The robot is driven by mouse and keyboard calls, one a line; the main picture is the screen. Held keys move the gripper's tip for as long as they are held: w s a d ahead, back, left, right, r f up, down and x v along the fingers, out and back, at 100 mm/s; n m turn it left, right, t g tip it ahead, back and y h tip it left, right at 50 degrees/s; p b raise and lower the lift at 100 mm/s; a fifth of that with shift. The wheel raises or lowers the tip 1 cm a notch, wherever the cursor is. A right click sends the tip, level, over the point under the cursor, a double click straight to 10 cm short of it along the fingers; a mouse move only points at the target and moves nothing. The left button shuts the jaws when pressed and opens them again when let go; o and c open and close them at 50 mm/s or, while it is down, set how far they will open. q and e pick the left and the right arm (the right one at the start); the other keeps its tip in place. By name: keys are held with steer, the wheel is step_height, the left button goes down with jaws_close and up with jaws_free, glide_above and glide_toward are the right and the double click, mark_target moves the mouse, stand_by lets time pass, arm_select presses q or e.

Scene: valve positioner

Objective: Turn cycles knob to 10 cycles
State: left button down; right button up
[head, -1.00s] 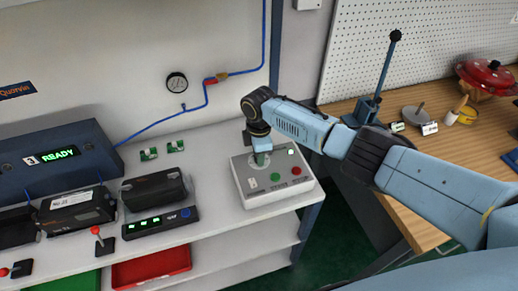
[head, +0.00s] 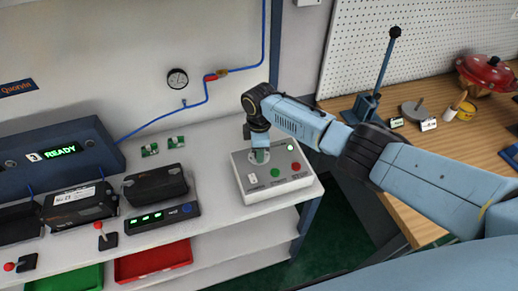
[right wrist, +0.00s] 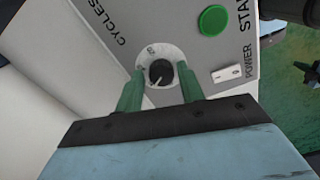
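The cycles knob (right wrist: 160,72) is a small black round knob with a light pointer line, on a pale round dial plate under the word CYCLES. The pointer aims toward the lower left in the right wrist view; the dial numbers are too small to read surely. It sits on a grey control box (head: 290,183), where the gripper hides it in the head view. My right gripper (right wrist: 160,74) points down over the box, its green fingers on either side of the knob with small gaps visible. It also shows in the head view (head: 260,156). My left gripper is not in view.
Left on the white bench (head: 215,150) are black modules and a display reading READY (head: 60,153). A wooden bench (head: 450,160) stands right.

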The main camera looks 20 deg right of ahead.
steer(key=shift+o, duration=0.9)
step_height(320, 180, up, 13)
steer(key=shift+r+p, duration=0.15)
steer(key=shift+p, duration=0.15)
